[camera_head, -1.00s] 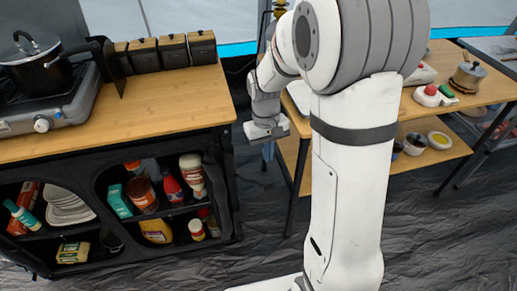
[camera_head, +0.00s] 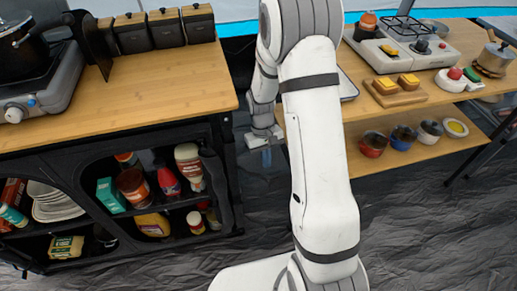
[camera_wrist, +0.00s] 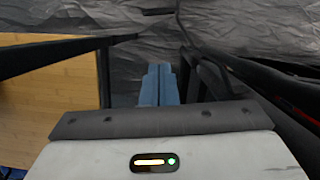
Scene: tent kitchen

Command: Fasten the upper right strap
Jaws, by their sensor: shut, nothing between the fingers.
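The black fabric cabinet (camera_head: 75,153) stands at the left under a wooden top. A dark rolled flap or strap (camera_head: 217,188) hangs at the right side of its right opening; I cannot tell whether it is fastened. My gripper (camera_head: 265,138) is low in the gap between the cabinet's right side and the right table. In the wrist view its two blue fingers (camera_wrist: 157,85) are together and empty, pointing down towards the dark floor. A dark band-like piece (camera_wrist: 212,78) lies just right of the fingers, apart from them as far as I can see. No buckle is clear.
The cabinet holds bottles, jars and plates; a stove with a pot (camera_head: 45,85) and dark canisters (camera_head: 165,28) stand on top. The right table (camera_head: 375,100) carries a burner (camera_head: 418,48), bread pieces and a pot, with bowls below. The gap between is narrow; the crinkled grey floor (camera_head: 420,225) is clear.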

